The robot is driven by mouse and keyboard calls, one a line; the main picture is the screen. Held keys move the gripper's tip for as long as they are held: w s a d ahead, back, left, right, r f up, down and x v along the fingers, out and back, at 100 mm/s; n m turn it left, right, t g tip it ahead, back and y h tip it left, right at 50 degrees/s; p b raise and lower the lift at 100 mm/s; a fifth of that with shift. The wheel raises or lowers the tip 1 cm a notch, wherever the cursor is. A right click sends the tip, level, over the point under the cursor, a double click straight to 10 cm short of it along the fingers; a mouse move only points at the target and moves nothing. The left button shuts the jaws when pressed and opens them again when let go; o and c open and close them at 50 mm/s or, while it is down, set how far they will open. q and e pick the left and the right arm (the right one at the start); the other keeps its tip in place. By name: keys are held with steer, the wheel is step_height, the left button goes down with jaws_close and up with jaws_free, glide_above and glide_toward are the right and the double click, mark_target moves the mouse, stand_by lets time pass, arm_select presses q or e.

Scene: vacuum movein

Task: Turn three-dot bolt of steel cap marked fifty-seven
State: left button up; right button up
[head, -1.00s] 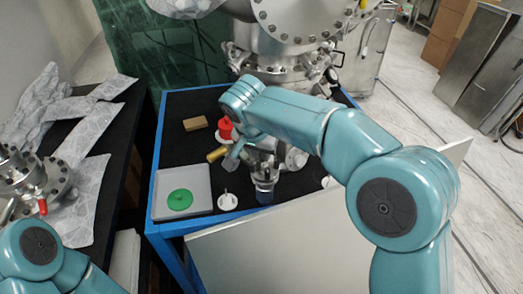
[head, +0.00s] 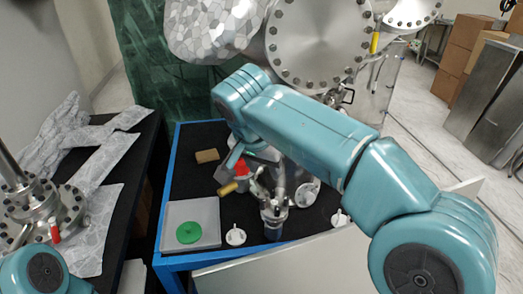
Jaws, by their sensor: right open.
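Steel fittings crowd the dark top of the blue-framed cart (head: 166,195). One upright fitting (head: 275,212) has a dark blue lower part, and a round steel cap or flange (head: 308,192) lies to its right. I cannot read the number fifty-seven or make out a three-dot bolt on any of them. My right gripper (head: 232,172) hangs over the cart beside a red part (head: 242,169) and a brass cylinder (head: 229,188). It is open, partly hidden behind my right arm; I cannot tell whether it touches them. Only a link of my left arm shows at bottom left.
A grey tray (head: 206,214) holds a green disc (head: 188,233). White discs (head: 235,237) and a tan block (head: 207,156) are on the cart. A large bolted steel chamber (head: 318,45) stands behind. A black table (head: 122,200) with wrapped parts is at left.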

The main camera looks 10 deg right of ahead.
steer(key=v, duration=0.4)
steer(key=shift+r+p, duration=0.2)
steer(key=shift+p, duration=0.15)
